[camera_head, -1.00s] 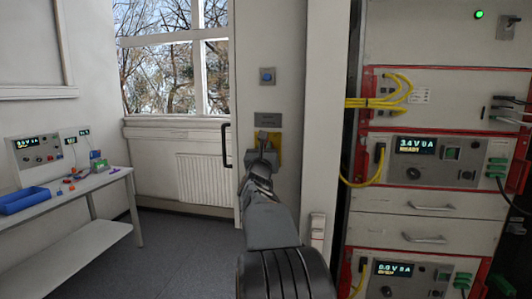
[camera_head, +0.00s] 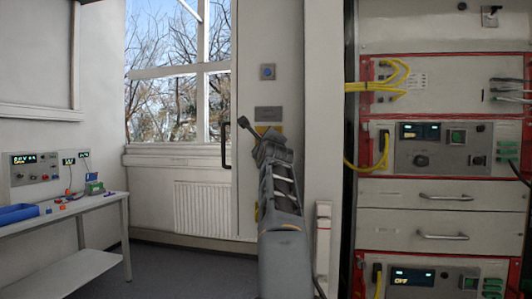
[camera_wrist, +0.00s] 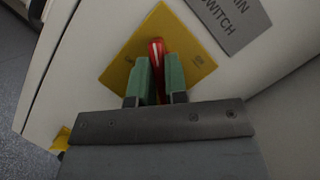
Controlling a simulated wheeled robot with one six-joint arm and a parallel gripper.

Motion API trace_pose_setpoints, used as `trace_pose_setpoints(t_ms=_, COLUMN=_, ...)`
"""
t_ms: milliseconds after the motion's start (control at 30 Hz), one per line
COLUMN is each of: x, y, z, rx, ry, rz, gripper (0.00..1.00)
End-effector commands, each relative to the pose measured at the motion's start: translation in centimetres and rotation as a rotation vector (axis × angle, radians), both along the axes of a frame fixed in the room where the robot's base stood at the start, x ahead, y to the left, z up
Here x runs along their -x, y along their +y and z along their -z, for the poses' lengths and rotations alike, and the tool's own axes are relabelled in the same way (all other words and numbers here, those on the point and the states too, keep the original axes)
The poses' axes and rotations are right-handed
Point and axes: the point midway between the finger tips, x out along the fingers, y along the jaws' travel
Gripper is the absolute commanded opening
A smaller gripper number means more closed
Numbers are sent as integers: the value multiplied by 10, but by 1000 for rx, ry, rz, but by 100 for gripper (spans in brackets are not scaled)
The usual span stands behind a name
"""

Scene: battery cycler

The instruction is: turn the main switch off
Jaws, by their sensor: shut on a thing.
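The main switch is a red handle (camera_wrist: 156,50) with a white line, on a yellow plate (camera_wrist: 196,57). In the wrist view a grey label (camera_wrist: 232,18) reading "SWITCH" sits beside the plate. My gripper (camera_wrist: 158,60) has its green fingers closed on both sides of the red handle. The handle stands at a slant to the plate's edges. In the head view my arm covers most of the yellow plate (camera_head: 268,128), and the handle is hidden there. The grey label (camera_head: 268,114) shows just above it.
A blue button (camera_head: 268,72) sits higher on the same panel. The rack (camera_head: 440,196) with yellow cables stands at right; its top lamp (camera_head: 461,6) is dark and a lower display (camera_head: 409,276) reads "OFF". A bench (camera_head: 80,205) stands at left.

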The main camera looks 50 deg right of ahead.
Motion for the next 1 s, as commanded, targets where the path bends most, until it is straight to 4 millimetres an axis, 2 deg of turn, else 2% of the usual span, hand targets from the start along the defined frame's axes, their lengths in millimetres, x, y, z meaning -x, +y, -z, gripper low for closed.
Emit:
trace_pose_setpoints(t_ms=500, x=-1, y=-1, z=-2, rx=227, ry=379, rz=-2, gripper=0)
trace_pose_setpoints(t_ms=1000, x=-1, y=-1, z=0, rx=330, ry=540, rz=-1, gripper=0)
